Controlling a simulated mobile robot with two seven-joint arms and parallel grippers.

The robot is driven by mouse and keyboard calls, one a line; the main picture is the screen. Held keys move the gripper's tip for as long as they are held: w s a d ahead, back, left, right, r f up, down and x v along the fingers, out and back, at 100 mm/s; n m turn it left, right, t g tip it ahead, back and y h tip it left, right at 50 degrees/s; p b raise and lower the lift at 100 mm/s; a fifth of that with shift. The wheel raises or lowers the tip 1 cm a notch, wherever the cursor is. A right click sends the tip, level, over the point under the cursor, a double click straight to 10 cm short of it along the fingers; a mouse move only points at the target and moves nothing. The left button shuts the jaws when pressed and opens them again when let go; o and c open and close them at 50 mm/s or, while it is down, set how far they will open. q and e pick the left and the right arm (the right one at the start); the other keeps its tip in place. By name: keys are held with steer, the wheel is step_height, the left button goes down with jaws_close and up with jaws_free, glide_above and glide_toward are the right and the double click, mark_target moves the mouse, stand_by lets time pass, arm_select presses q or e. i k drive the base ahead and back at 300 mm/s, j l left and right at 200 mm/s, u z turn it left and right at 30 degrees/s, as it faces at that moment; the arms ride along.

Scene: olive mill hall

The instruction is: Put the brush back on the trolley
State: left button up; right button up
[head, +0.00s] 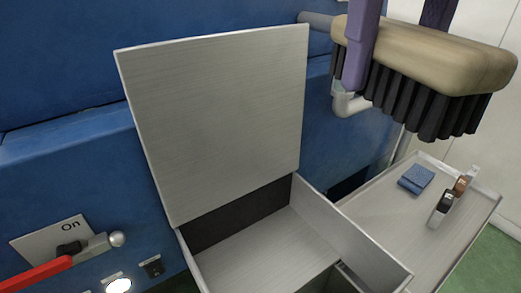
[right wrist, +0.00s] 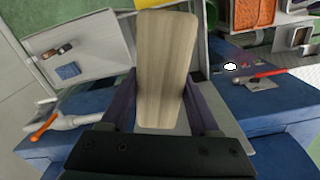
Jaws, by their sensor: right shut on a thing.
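The brush (head: 425,55) has a pale wooden back and dark bristles that point down. My right gripper (head: 395,55) is shut on it, with purple fingers on either side of the wood. In the right wrist view the wooden back (right wrist: 165,60) lies between the fingers (right wrist: 160,88). The trolley (head: 385,215) is a pale metal tray at lower right, below the brush; the brush is in the air, apart from it. The trolley also shows in the right wrist view (right wrist: 95,38) at upper left. My left gripper is not in view.
A red-handled lever (head: 35,275) is at lower left. An orange crate (right wrist: 255,12) is at upper right.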

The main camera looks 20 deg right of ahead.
mark_target(396, 242)
steer(key=l+u, duration=0.25)
steer(key=l, duration=0.5)
steer(key=k+l+u, duration=0.2)
steer(key=l, duration=0.5)
steer(key=i+l, duration=0.05)
steer(key=i, duration=0.05)
